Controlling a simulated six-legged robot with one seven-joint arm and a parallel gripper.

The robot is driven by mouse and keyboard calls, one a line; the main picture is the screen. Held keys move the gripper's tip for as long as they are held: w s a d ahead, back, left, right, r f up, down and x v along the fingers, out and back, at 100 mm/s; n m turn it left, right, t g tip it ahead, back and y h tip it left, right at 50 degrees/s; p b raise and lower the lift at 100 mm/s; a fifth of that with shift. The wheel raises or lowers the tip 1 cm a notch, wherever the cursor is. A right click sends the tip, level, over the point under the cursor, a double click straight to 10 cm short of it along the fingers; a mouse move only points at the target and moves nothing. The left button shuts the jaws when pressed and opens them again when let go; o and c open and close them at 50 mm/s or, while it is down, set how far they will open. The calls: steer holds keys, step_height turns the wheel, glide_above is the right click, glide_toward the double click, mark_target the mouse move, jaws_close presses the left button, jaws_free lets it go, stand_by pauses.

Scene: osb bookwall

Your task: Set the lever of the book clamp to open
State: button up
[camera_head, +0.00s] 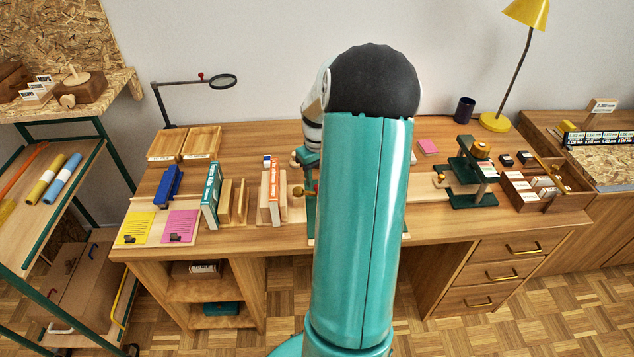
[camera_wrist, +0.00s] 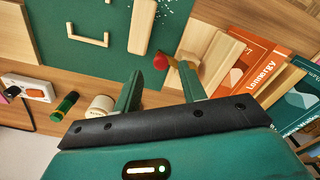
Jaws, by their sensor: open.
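The lever of the book clamp shows in the wrist view as a red knob (camera_wrist: 160,62) on a short brass-coloured arm. A wooden block (camera_wrist: 213,55) stands right beside it, next to the books. My gripper (camera_wrist: 161,70) is open and empty, with one green finger on each side of the knob in the picture. I cannot tell whether the fingers are level with the knob or above it, and I see no contact. In the head view my arm covers most of the clamp area; a green part with a brass-coloured piece (camera_head: 309,190) shows at its left edge.
An orange book (camera_wrist: 258,58) and a teal book (camera_wrist: 288,98) stand right of the lever. A green mat (camera_wrist: 85,62) with wooden pieces lies left. The desk also holds a blue tool (camera_head: 168,186), a yellow lamp (camera_head: 495,122) and a green stand (camera_head: 470,178).

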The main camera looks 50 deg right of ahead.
steer(key=shift+w+f, duration=0.1)
steer(key=shift+f, duration=1.5)
jaws_close()
